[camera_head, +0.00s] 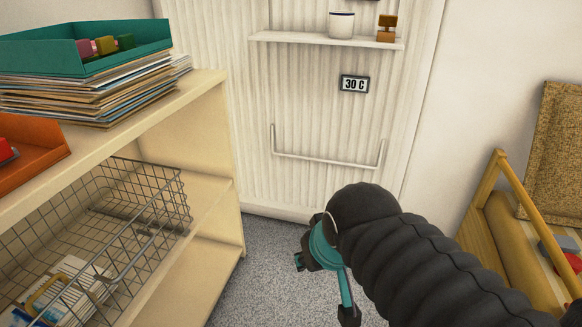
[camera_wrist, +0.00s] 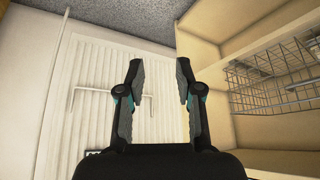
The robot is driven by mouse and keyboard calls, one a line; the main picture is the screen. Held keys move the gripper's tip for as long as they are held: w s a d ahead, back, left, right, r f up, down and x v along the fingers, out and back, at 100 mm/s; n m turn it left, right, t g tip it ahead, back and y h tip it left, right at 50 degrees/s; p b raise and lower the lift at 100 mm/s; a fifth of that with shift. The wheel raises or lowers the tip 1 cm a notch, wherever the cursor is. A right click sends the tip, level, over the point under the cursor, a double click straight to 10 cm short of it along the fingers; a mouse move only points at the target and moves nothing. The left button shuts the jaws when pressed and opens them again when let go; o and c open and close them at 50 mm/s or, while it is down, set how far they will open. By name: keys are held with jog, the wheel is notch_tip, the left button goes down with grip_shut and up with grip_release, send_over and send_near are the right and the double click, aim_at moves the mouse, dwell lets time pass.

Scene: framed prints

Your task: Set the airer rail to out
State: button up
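The airer rail (camera_head: 327,160) is a thin white U-shaped bar on the front of a ribbed white radiator (camera_head: 320,110). Its two short side arms run down to a long crossbar; I cannot tell how far it stands out from the panel. The rail also shows in the wrist view (camera_wrist: 110,92), left of my gripper and partly behind a finger. My gripper (camera_wrist: 160,65) is open and empty, with a wide gap between its dark fingers. In the head view my gripper (camera_head: 323,290) is low, in front of the radiator and apart from the rail.
A shelf (camera_head: 325,40) on the radiator holds a white cup (camera_head: 341,25) and a small brown object. Below it is a "30 C" display (camera_head: 354,84). A shelf unit (camera_head: 215,100) with a wire basket (camera_head: 150,215) stands left, a wooden bench (camera_head: 510,245) right. Grey floor lies between.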

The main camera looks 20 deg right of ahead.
jog(key=w+d+f+m+t+h, duration=0.1)
jog(key=w+d+m+t, duration=0.3)
jog(key=w, duration=1.3)
jog(key=m+t+h+p, duration=0.1)
jog(key=m+t+h, duration=0.1)
jog(key=m+t, duration=1)
send_near(324, 162)
jog(key=w+r+m+g, duration=0.1)
jog(key=w, duration=0.1)
jog(key=w+r+m+g, duration=0.1)
jog(key=w, duration=0.2)
jog(key=w+d+r+m+g, duration=0.1)
jog(key=w, duration=0.1)
jog(key=shift+w+r+p, duration=0.25)
jog(key=shift+w+p, duration=0.1)
jog(key=shift+p, duration=0.05)
grip_shut()
